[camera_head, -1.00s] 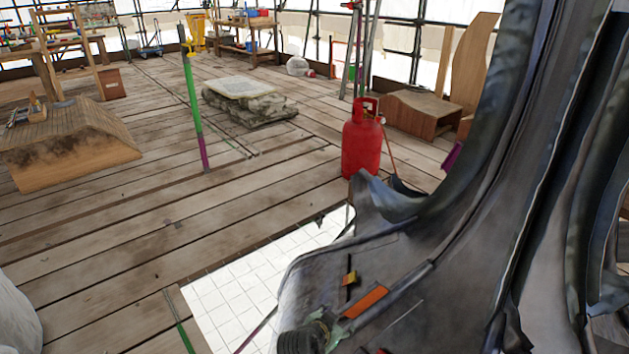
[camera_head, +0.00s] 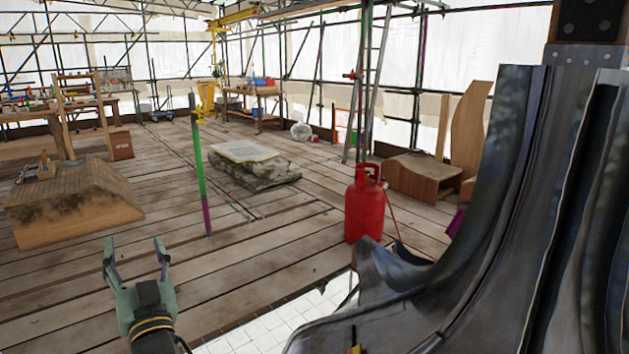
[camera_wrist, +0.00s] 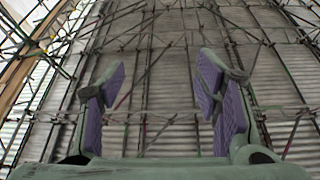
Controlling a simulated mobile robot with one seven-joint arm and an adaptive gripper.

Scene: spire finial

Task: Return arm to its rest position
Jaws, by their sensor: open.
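My gripper (camera_head: 136,262) shows at the lower left of the head view, green with dark finger pads. Its two fingers point up and stand apart, with nothing between them. In the wrist view my gripper (camera_wrist: 160,92) also shows open and empty, its purple pads facing each other.
A large grey metal spire piece (camera_head: 480,230) fills the right side. A red gas cylinder (camera_head: 365,208) stands beside it. A green and purple pole (camera_head: 200,170) stands upright on the plank floor. A wooden block (camera_head: 75,205) lies at left. Open planks (camera_head: 270,245) lie between.

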